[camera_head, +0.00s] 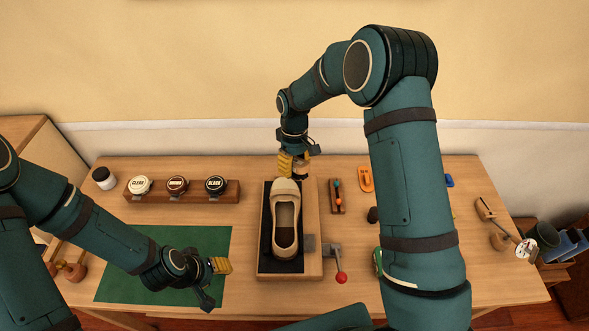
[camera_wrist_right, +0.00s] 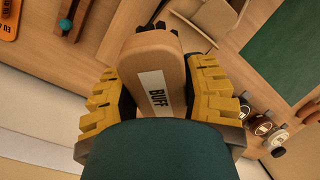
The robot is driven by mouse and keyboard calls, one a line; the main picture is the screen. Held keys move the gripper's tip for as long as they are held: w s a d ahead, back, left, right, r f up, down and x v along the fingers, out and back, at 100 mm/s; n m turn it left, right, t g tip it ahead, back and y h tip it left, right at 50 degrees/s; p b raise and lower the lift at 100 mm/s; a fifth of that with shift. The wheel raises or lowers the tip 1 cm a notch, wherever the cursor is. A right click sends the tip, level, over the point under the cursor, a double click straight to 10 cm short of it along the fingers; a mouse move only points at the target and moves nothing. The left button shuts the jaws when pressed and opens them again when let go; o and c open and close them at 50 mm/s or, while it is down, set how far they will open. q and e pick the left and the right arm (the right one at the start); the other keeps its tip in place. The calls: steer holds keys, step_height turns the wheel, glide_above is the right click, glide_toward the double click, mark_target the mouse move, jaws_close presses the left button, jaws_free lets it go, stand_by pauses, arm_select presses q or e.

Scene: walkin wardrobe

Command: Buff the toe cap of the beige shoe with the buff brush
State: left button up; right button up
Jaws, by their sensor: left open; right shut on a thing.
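The beige shoe (camera_head: 285,247) lies on a dark pad in a wooden holder (camera_head: 311,225), its toe cap (camera_head: 286,187) towards the wall. My right gripper (camera_head: 293,165) is just behind the toe cap, shut on the buff brush. In the right wrist view the buff brush (camera_wrist_right: 158,65) sits between the yellow fingers, with its BUFF label showing and dark bristles at its far end. I cannot tell whether the bristles touch the shoe. My left gripper (camera_head: 215,281) is open and empty over the green mat, left of the holder.
A rack (camera_head: 145,197) with three labelled tins stands at the back left, beside a small jar (camera_head: 103,178). A red-knobbed lever (camera_head: 340,278) sticks out at the holder's right. The green mat (camera_head: 205,238) is otherwise clear. Small tools, including an orange tag (camera_head: 366,179), lie to the right.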

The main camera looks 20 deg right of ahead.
mark_target(294, 161)
arm_select(q)
steer(key=shift+r, duration=0.25)
arm_select(e)
steer(key=shift+w+r, duration=0.1)
steer(key=shift+r, duration=0.35)
steer(key=shift+p+v, duration=1)
steer(key=shift+v, duration=0.55)
arm_select(q)
steer(key=shift+r, duration=0.9)
